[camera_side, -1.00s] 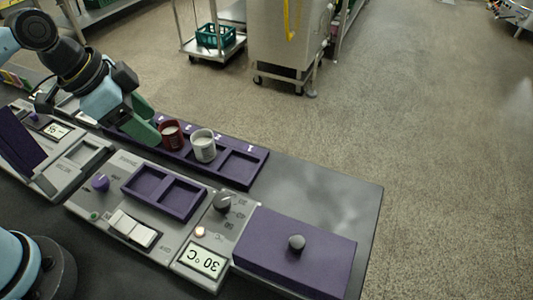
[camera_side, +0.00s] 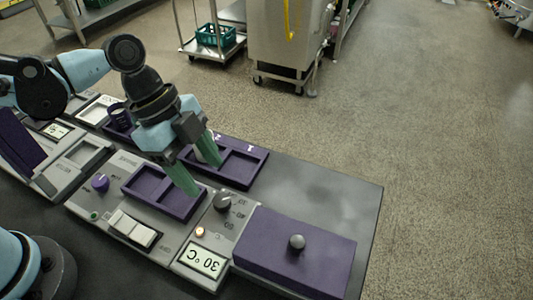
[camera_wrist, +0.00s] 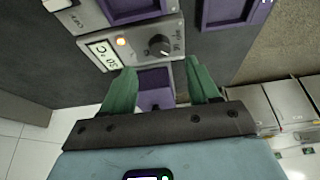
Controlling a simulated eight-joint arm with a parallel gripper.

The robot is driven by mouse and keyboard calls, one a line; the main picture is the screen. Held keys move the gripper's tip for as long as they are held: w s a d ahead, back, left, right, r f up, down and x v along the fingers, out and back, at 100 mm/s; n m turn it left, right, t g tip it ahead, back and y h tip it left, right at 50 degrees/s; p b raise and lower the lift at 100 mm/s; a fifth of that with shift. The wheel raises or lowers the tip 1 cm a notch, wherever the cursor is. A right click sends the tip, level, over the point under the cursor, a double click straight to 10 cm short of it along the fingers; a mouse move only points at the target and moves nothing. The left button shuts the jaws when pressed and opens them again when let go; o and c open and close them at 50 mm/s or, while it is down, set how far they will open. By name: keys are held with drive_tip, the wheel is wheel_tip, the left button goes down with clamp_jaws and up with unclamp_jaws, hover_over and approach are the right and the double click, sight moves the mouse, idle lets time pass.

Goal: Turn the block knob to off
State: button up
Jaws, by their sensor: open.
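A dark round knob (camera_side: 222,202) with a pale pointer mark sits on the grey panel, among small printed labels I cannot read surely. It also shows in the wrist view (camera_wrist: 159,46), just beyond my fingertips. Beside it are a lit orange lamp (camera_side: 200,232) and a display (camera_side: 202,260) reading 30 °C. The purple two-well block (camera_side: 143,199) is left of the knob, its wells empty. My gripper (camera_side: 207,178) is open and empty, fingers pointing down, above and behind the knob and apart from it. A purple knob (camera_side: 100,183) sits at the panel's left.
A purple lidded box (camera_side: 330,255) with a grey top knob stands right of the panel. White rocker switches (camera_side: 133,228) are in front of the block.

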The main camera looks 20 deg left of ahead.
sight(221, 200)
drive_tip(key=shift+x, duration=3.25)
drive_tip(key=c, duration=1)
drive_tip(key=shift+n, duration=0.3)
drive_tip(key=n, duration=0.1)
drive_tip(key=n+t, duration=0.1)
drive_tip(key=n, duration=0.1)
drive_tip(key=shift+s+n+t, duration=0.2)
drive_tip(key=shift+n+t, duration=0.1)
drive_tip(key=n, duration=0.2)
drive_tip(key=n+t+y, duration=0.1)
drive_tip(key=n, duration=0.1)
drive_tip(key=shift+s+d+n+t, duration=0.1)
drive_tip(key=shift+n+t, duration=0.2)
